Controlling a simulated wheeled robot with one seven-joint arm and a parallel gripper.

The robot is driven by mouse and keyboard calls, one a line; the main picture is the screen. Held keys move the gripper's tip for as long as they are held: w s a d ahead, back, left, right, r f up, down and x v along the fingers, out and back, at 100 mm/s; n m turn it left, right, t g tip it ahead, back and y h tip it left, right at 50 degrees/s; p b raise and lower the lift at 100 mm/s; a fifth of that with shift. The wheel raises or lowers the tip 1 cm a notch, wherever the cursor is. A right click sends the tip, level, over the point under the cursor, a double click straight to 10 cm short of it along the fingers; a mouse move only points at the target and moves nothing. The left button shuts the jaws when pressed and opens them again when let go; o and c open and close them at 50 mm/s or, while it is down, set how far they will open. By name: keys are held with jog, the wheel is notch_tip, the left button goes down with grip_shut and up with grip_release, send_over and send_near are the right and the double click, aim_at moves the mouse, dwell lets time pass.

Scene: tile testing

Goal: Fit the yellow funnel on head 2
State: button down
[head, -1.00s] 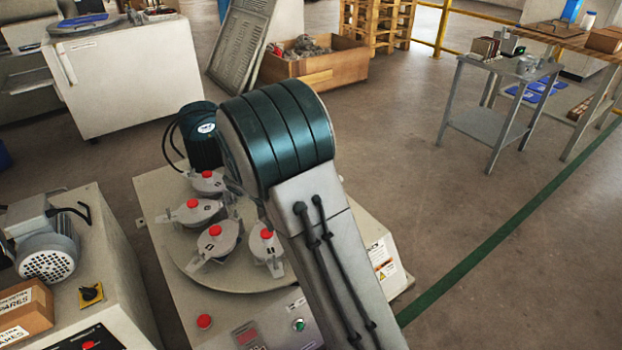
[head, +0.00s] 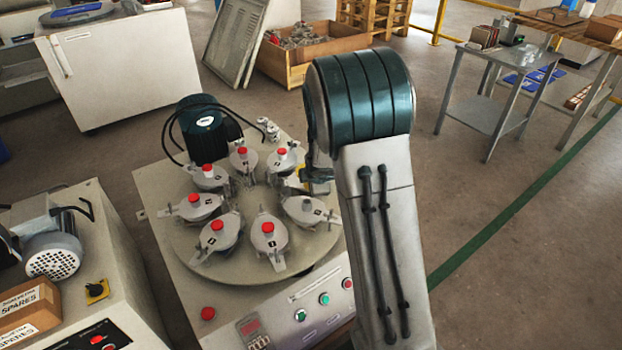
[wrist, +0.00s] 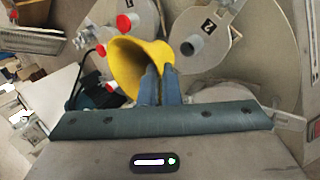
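The yellow funnel (wrist: 128,62) is between the fingertips of my gripper (wrist: 160,82) in the wrist view, its wide mouth turned left. My gripper is shut on it. Head 2 (wrist: 215,22), marked with a "2", is just beyond and right of the funnel. Its bare grey stub (wrist: 190,46) has no red cap. The funnel appears apart from this stub. In the head view, the head without a red cap (head: 297,212) is at the right of the round plate. A small yellow patch of the funnel shows beside my arm; the rest is hidden.
Several other heads with red caps, such as this one (head: 268,236), ring the round plate (head: 245,275). A dark green motor (head: 203,130) stands behind it. A grey cabinet with spares boxes (head: 30,302) is at left. Open floor (head: 540,260) lies at right.

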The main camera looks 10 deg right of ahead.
jog(key=shift+n+y, duration=0.7)
jog(key=shift+n, duration=0.2)
jog(key=shift+s+a+f+b, duration=0.1)
jog(key=shift+a+f+b, duration=0.05)
jog(key=shift+f+b, duration=0.85)
jog(key=shift+s+a+f+b, duration=0.1)
jog(key=shift+f+b, duration=0.8)
jog(key=shift+b, duration=0.05)
jog(key=shift+s+a+f+b, duration=0.1)
jog(key=shift+a+f+b, duration=0.05)
jog(key=shift+f+b, duration=0.85)
jog(key=shift+f+b, duration=0.5)
jog(key=shift+f, duration=0.4)
jog(key=c, duration=1.6)
grip_release()
jog(key=shift+o, duration=0.2)
jog(key=shift+r, duration=0.1)
